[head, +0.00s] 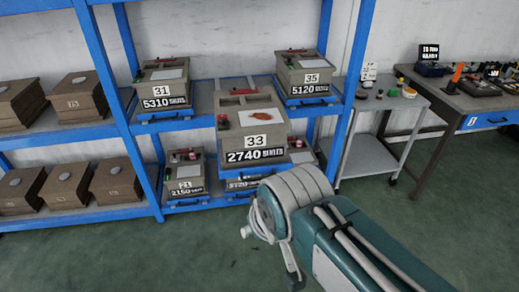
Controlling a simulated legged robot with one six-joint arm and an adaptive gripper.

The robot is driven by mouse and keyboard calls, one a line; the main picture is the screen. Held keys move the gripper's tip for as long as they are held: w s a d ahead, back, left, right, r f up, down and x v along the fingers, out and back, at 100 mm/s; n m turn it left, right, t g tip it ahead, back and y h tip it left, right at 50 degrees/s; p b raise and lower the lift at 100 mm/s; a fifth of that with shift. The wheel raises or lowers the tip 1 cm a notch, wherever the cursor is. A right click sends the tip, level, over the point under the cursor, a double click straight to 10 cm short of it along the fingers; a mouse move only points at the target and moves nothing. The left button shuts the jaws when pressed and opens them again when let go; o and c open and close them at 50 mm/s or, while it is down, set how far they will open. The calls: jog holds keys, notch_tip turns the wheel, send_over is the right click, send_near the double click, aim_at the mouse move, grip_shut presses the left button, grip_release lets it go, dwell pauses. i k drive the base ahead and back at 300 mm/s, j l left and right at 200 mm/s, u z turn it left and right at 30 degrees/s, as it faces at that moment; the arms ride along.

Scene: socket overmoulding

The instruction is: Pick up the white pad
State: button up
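A white pad (245,121) lies on top of the grey-brown box marked 33 and 2740 (231,141). An orange-brown patch covers part of this pad. Another white pad (168,74) lies on the box marked 31 and 5310 (152,89), without a visible patch. A third pale pad (312,63) lies on the box marked 35 and 5120 (293,79). My teal and grey arm stands in front of the shelf, below and right of box 33. My gripper cannot be made out in this view.
A blue-framed shelf (104,75) holds the boxes; several brown boxes (85,95) stand at left. More numbered boxes (187,171) sit on the lower level. A grey cart (397,101) and a workbench (452,100) stand at right. The green floor (140,255) in front is clear.

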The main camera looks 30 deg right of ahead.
aim_at(368, 84)
jog(key=z, duration=1.6)
